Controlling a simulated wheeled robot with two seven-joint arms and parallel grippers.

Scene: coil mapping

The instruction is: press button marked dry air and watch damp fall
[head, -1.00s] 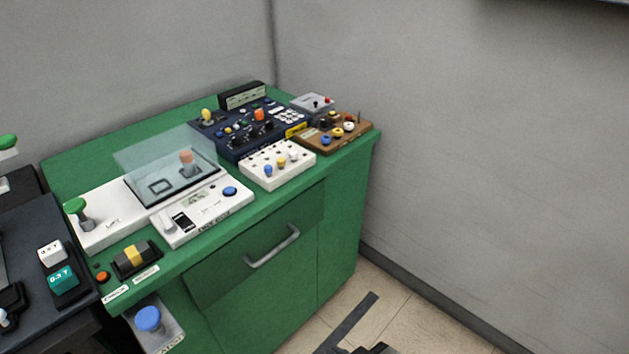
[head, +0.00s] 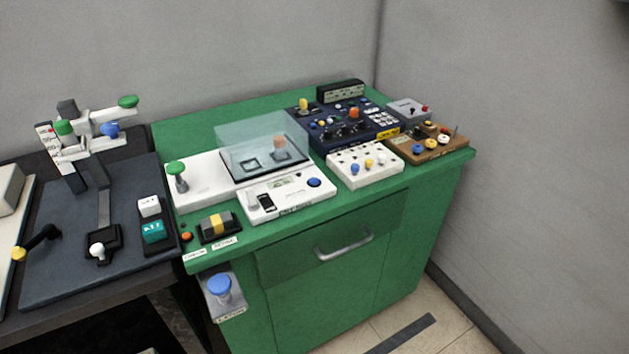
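A white instrument (head: 287,199) with a clear tilted cover (head: 262,146) sits on the green cabinet. It has a small display (head: 285,182), a blue round button (head: 314,182) and a dark slot on its front panel. Lettering on its front edge is too small to read surely, so I cannot tell which button is marked dry air. Under the cover is an orange-topped part (head: 279,147). A small orange button (head: 186,236) sits at the cabinet's left front corner. A larger blue button (head: 219,286) is on a grey bracket at the cabinet's front. Neither gripper shows.
The green cabinet (head: 330,285) has a drawer handle (head: 344,243). A dark blue console (head: 345,126), a white knob box (head: 366,166) and a brown terminal board (head: 428,142) stand at right. A dark bench (head: 95,270) with a lever stand adjoins at left. Floor shows at right.

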